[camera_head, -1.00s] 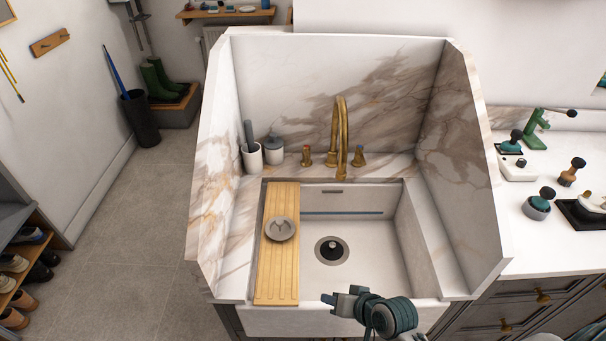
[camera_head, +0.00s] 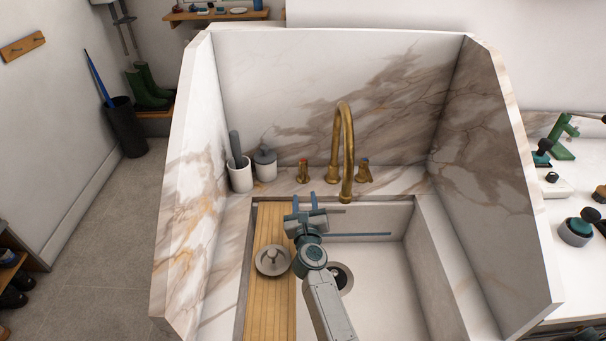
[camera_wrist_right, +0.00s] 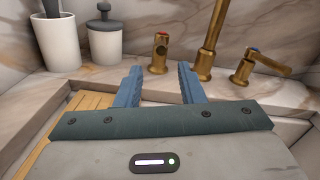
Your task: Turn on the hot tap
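The brass tap set stands on the marble ledge behind the sink. Its left handle (camera_head: 303,171), the hot one, has a red mark on top in the wrist view (camera_wrist_right: 160,52). Its right handle (camera_head: 364,171) has a blue mark and a side lever in the wrist view (camera_wrist_right: 258,66). The tall curved spout (camera_head: 337,150) rises between them. My right gripper (camera_head: 304,202) is over the back of the sink, fingers apart and empty, pointing at the hot handle. In the wrist view the fingers (camera_wrist_right: 160,82) frame a gap just in front of that handle, without touching it. My left gripper is not in view.
A wooden drainboard (camera_head: 268,315) with a grey round dish (camera_head: 273,260) lies over the sink's left side. A white cup (camera_head: 240,178) and a lidded jar (camera_head: 265,166) stand left of the hot handle. Marble walls (camera_head: 488,165) close off the sides and back.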

